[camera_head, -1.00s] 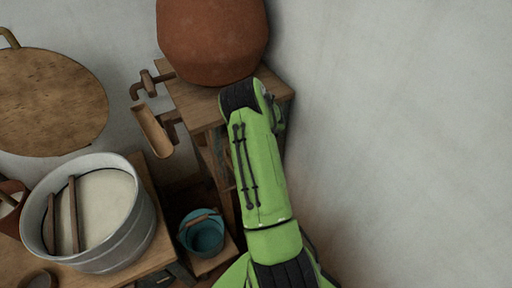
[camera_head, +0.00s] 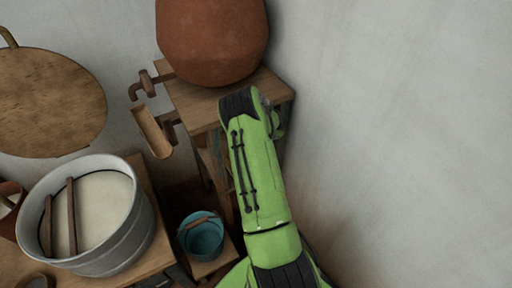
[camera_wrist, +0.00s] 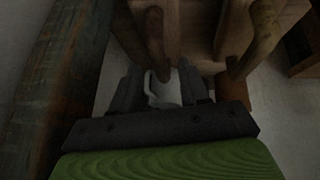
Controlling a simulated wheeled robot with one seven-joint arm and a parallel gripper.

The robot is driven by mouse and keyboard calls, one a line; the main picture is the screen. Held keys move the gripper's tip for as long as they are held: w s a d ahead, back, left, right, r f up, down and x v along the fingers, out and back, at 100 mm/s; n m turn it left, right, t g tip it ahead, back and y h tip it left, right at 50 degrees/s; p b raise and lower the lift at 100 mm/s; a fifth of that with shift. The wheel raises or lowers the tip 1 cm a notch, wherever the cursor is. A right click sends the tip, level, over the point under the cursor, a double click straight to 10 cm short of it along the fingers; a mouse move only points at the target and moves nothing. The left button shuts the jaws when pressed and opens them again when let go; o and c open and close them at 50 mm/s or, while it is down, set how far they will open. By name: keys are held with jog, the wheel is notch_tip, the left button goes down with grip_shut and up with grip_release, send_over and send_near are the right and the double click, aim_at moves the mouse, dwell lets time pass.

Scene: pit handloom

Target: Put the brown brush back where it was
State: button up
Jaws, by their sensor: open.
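I cannot make out the brown brush for certain in either view. My gripper (camera_wrist: 163,88) shows in the dark wrist view with its two dark fingers apart. A small white cup-like thing (camera_wrist: 163,92) shows between the fingers; I cannot tell whether they touch it. Brown wooden pieces (camera_wrist: 155,42) stand just beyond the fingers. In the head view my green arm reaches toward the wooden stand, and my gripper is hidden there.
A large clay pot (camera_head: 212,42) stands on the wooden stand (camera_head: 190,108) by a bare wall. A metal tub (camera_head: 133,225) with two sticks across it stands at left. A teal bucket (camera_head: 203,242) sits low between them. A thick dark post (camera_wrist: 45,85) rises left of the gripper.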

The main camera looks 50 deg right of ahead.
jog(key=p+v, duration=0.2)
jog(key=v, duration=0.9)
jog(key=shift+p, duration=0.35)
jog(key=shift+a, duration=0.1)
